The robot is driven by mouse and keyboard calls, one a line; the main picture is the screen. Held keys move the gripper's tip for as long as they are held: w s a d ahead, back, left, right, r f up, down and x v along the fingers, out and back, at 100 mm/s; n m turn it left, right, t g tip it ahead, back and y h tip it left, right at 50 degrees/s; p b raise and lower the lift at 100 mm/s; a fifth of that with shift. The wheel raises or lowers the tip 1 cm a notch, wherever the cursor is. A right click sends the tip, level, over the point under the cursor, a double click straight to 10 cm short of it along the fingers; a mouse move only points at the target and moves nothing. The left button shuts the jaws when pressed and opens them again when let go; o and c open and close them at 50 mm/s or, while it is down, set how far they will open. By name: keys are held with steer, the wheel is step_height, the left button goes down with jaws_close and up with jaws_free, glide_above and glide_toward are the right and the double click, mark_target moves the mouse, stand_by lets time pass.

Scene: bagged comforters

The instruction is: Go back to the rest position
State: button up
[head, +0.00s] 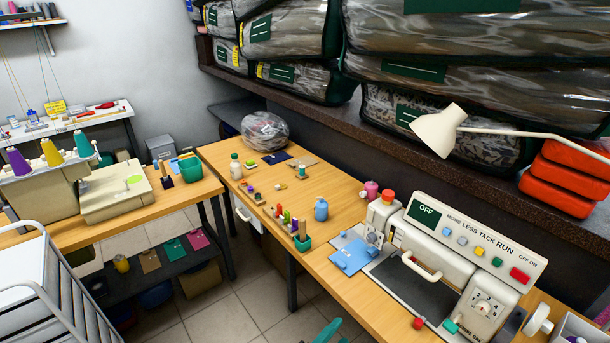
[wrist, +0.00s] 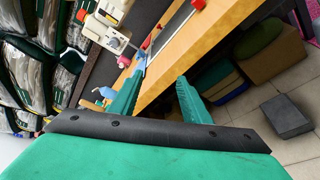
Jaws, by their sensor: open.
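My gripper (wrist: 161,76) shows in the wrist view with its two green fingers apart and nothing between them. Beyond the fingertips is the edge of a wooden worktable (wrist: 200,50). In the head view only a teal tip of my gripper (head: 330,332) shows at the bottom edge, over the floor in front of the worktable (head: 330,240). The rest of the arm is hidden there.
A white machine (head: 455,255) stands on the worktable's right part. Bagged comforters (head: 290,30) fill the dark shelf above, beside a lamp (head: 440,130). A sewing machine (head: 45,195) and a white rack (head: 45,285) are left. Tiled floor (head: 235,310) lies between.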

steer(key=s+a+f+m+y, duration=0.3)
steer(key=s+a+f+y, duration=0.1)
steer(key=s, duration=0.5)
steer(key=s+a+f+m+y, duration=0.2)
steer(key=s+a+f+y, duration=0.15)
steer(key=s, duration=0.55)
steer(key=s+r+m+t+y, duration=0.2)
steer(key=s+r+m, duration=0.9)
steer(key=s, duration=0.4)
steer(key=shift+s+a+r+t, duration=0.4)
steer(key=shift+a, duration=0.05)
steer(key=shift+w, duration=0.1)
steer(key=shift+d, duration=0.1)
stand_by(0.9)
